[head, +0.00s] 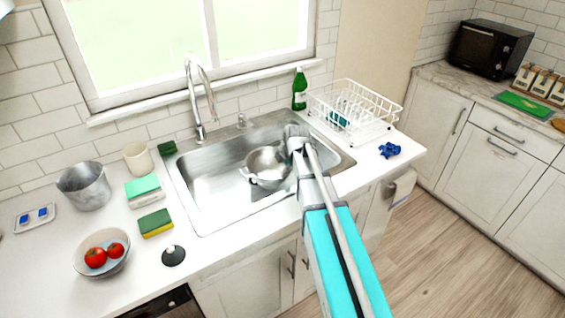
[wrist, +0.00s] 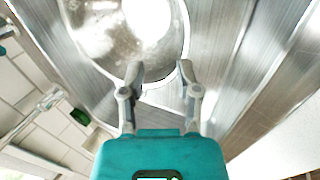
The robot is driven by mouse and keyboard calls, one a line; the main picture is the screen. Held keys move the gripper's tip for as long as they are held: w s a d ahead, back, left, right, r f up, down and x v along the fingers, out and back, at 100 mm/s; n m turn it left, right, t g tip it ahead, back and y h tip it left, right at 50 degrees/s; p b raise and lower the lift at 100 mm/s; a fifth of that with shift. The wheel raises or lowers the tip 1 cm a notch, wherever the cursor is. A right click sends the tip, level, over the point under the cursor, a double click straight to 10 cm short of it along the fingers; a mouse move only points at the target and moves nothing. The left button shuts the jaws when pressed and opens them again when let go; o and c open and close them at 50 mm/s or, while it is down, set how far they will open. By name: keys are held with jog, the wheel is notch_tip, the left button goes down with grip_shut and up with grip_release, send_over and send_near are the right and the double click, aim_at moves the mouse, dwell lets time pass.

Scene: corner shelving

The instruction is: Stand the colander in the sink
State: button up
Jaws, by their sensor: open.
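The metal colander (head: 268,166) is a shiny round bowl inside the sink (head: 205,203), in its right half. It looks roughly upright, though part of its right side is hidden by my arm. My gripper (head: 297,136) is over the sink at the colander's right side. In the wrist view the colander (wrist: 125,28) fills the top, and my gripper (wrist: 160,72) has its two fingers apart. A thin loop handle of the colander shows close to the fingertips. I cannot tell whether the fingers touch it.
A faucet (head: 198,100) rises behind the sink. A green bottle (head: 300,90) and a white dish rack (head: 354,108) stand at the back right. Sponges (head: 155,223), a metal pot (head: 84,187) and a tomato bowl (head: 88,262) are left of the sink. The sink's left half is empty.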

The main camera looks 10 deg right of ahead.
jog(key=p+v, duration=0.5)
jog(key=v, duration=0.1)
dwell(0.3)
jog(key=shift+s+r, duration=0.1)
jog(key=shift+r, duration=0.05)
dwell(0.5)
jog(key=shift+s, duration=0.1)
jog(key=s+a+m+g, duration=0.1)
jog(key=s+m, duration=0.2)
jog(key=s+a+f+m, duration=0.1)
jog(key=s+m, duration=0.3)
jog(key=s+a+m+g, duration=0.1)
jog(key=s+m, duration=0.3)
jog(key=shift+f+g+h, duration=0.2)
jog(key=shift+g+h, duration=0.1)
jog(key=shift+h, duration=0.1)
jog(key=s+m, duration=0.3)
jog(key=s+a+m+g, duration=0.1)
jog(key=s+m, duration=0.1)
jog(key=m, duration=0.1)
jog(key=s+m+g, duration=0.1)
jog(key=s+m, duration=0.2)
jog(key=shift+s+a+f+h, duration=0.2)
jog(key=shift+s+h, duration=0.1)
jog(key=shift+h, duration=0.1)
jog(key=shift+s+m, duration=0.5)
jog(key=shift+m, duration=0.3)
jog(key=shift+a, duration=0.1)
